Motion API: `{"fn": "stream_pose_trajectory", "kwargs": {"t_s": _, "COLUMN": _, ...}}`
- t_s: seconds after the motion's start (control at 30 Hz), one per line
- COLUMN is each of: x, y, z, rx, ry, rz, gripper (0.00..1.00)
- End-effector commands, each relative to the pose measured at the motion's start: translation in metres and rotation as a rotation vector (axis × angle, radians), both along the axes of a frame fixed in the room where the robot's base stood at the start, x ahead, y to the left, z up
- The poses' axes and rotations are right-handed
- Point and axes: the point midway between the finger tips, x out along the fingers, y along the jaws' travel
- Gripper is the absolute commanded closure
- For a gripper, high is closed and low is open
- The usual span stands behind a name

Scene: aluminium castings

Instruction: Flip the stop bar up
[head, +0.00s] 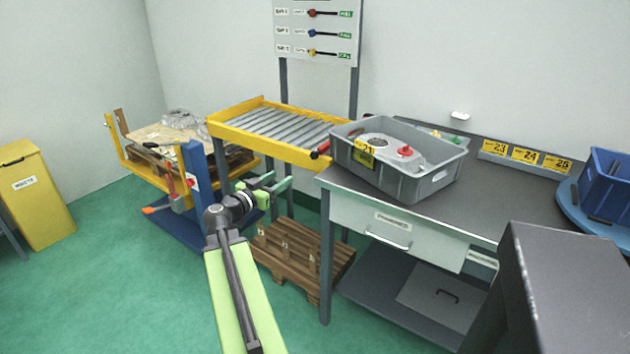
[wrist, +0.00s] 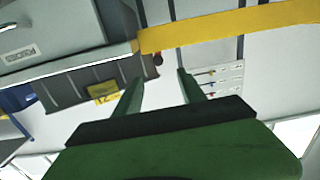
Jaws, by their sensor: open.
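The yellow-framed roller conveyor (head: 270,128) stands against the wall. At its right end, near the bench corner, is a short red bar with a dark end (head: 321,149), which looks like the stop bar. In the wrist view, a small dark red knob (wrist: 158,59) shows beside the yellow frame (wrist: 230,30), just beyond my fingertips. My gripper (head: 281,182) is open and empty, in front of and below the conveyor, left of the bench. It is apart from the bar. Whether the bar is down or up is hard to tell.
A grey crate (head: 393,178) with a casting sits on the bench (head: 480,200) close to the bar. A wooden pallet (head: 300,262) lies under the conveyor. A lift table (head: 193,172) stands left, with a yellow waste bin (head: 38,195) beyond. Green floor is free at front left.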

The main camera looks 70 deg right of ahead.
Motion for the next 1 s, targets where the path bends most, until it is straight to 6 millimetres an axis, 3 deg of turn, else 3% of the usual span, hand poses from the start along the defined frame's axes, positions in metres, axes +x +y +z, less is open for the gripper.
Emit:
{"fn": "stream_pose_trajectory", "kwargs": {"t_s": 0.27, "x": -0.011, "y": -0.013, "z": 0.004, "rx": -0.041, "ry": -0.011, "rz": -0.008, "gripper": 0.52}}
{"fn": "stream_pose_trajectory", "kwargs": {"t_s": 0.37, "x": -0.014, "y": -0.027, "z": 0.004, "rx": -0.041, "ry": -0.010, "rz": -0.009, "gripper": 0.52}}
{"fn": "stream_pose_trajectory", "kwargs": {"t_s": 0.8, "x": -0.042, "y": -0.134, "z": 0.003, "rx": -0.039, "ry": -0.009, "rz": -0.011, "gripper": 0.52}}
{"fn": "stream_pose_trajectory", "kwargs": {"t_s": 1.0, "x": -0.051, "y": -0.167, "z": 0.003, "rx": -0.039, "ry": -0.009, "rz": -0.010, "gripper": 0.52}}
